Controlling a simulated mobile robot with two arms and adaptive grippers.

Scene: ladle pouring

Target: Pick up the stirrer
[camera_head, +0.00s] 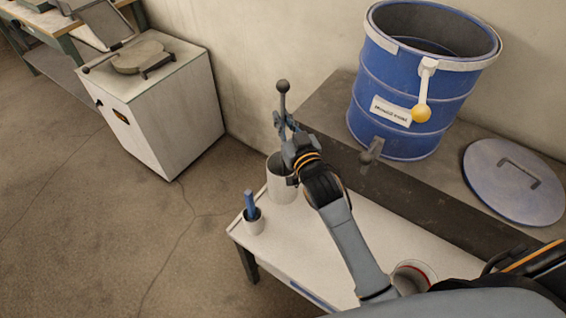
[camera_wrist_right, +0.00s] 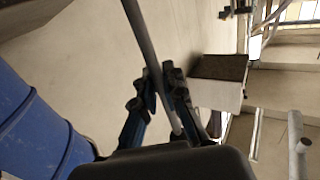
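The stirrer (camera_head: 283,100) is a thin grey rod with a dark ball at its top. It stands roughly upright over a light grey pot (camera_head: 289,188) on the white table. My right gripper (camera_head: 285,133) is at the rod, above the pot's rim. In the right wrist view, the rod (camera_wrist_right: 143,38) runs between the two fingers (camera_wrist_right: 163,92), which look closed on it from both sides. The rod's lower part is hidden behind my gripper and the pot, so I cannot tell how deep it reaches. My left gripper is not in view.
A small cup (camera_head: 254,226) with a blue handle (camera_head: 249,203) stands left of the pot on the white table (camera_head: 290,245). A red-rimmed cup (camera_head: 425,267) is near my arm. A blue drum (camera_head: 400,95) and its lid (camera_head: 515,190) are on the dark bench behind.

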